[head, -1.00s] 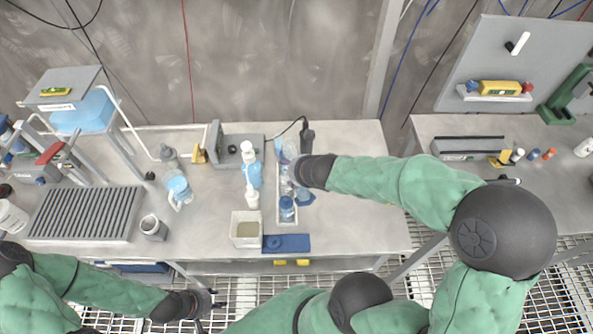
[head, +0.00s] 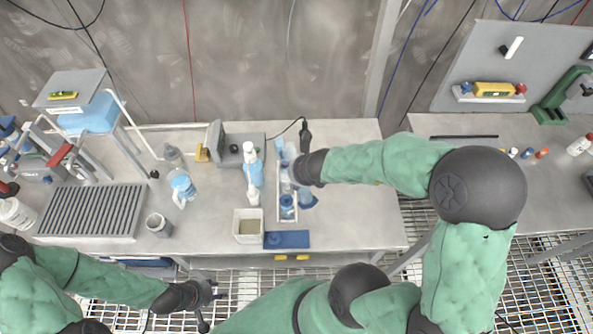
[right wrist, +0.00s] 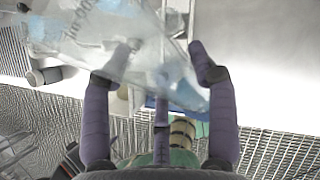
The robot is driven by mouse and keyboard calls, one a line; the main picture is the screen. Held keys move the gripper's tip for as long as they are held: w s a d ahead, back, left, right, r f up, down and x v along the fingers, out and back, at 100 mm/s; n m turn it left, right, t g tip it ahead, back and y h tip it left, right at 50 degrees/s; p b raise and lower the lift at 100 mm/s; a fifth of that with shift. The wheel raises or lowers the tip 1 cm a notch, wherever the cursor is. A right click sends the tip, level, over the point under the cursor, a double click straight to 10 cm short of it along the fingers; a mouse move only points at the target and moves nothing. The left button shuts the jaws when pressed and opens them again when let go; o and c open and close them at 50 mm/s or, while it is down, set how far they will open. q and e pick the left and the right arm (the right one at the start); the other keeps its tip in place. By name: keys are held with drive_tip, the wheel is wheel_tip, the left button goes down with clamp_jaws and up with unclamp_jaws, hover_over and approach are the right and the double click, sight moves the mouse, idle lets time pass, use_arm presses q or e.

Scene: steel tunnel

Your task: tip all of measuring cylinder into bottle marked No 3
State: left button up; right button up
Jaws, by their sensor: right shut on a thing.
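My right gripper (head: 291,168) is over the narrow tray (head: 281,214) on the bench. In the right wrist view its fingers (right wrist: 160,75) are closed around a clear vessel with printed marks (right wrist: 100,35), which looks like the measuring cylinder and is tilted. In the head view the gripper hides much of it. A blue-capped bottle (head: 287,207) stands in the front of the tray, and clear bluish ware (head: 306,199) shows just right of it. I cannot read No 3 on any bottle. My left gripper (head: 206,300) is empty and open, in front of the bench.
A white wash bottle (head: 252,172) stands left of the tray. A square beige container (head: 247,227) and a blue mat (head: 287,240) are at the bench's front edge. A blue-labelled jug (head: 182,188) and a grey cup (head: 158,225) stand further left. The bench's right end is clear.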

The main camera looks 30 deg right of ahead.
drive_tip(key=shift+s, duration=0.1)
idle(0.5)
drive_tip(key=shift+s+f+g+p, duration=0.3)
drive_tip(key=shift+g+p, duration=0.35)
drive_tip(key=shift+p, duration=1.1)
drive_tip(key=shift+s+f+g+p, duration=0.25)
drive_tip(key=shift+g+p, duration=0.4)
drive_tip(key=shift+p, duration=1.05)
drive_tip(key=shift+f, duration=0.1)
drive_tip(key=shift+s+f+g+p, duration=0.15)
drive_tip(key=shift+f+g+p, duration=0.65)
drive_tip(key=shift+p, duration=2.15)
drive_tip(key=shift+g+p, duration=0.4)
drive_tip(key=shift+p, duration=0.15)
